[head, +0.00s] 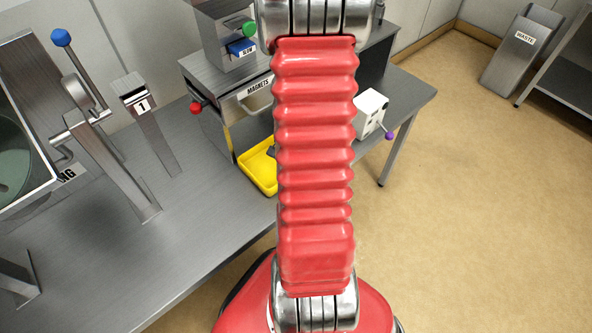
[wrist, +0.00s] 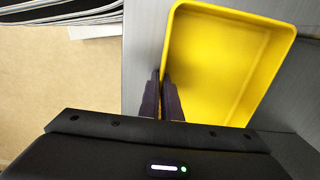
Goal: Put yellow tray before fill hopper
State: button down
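The yellow tray (head: 257,170) sits on the metal bench in front of the MAGNETS box, its right part hidden behind my red arm. In the wrist view the empty yellow tray (wrist: 225,65) fills the upper right. My gripper (wrist: 163,85) has its two dark fingers close together at the tray's left wall, one on each side, and looks shut on that wall. I cannot tell which part is the fill hopper; a metal housing with a round greenish window (head: 15,155) stands at the far left, beside a blue-knobbed lever (head: 75,75).
The MAGNETS box (head: 235,95) has a red knob at its left. A post labelled 1 (head: 150,120) stands on the bench. A white box with a purple knob (head: 370,110) is right of my arm. Bare bench (head: 215,215) lies left of the tray. A WASTE bin (head: 520,50) stands far right.

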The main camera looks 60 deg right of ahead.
jog(key=shift+f, duration=0.1)
jog(key=c, duration=2)
grip_release()
notch_tip(320, 180, up, 12)
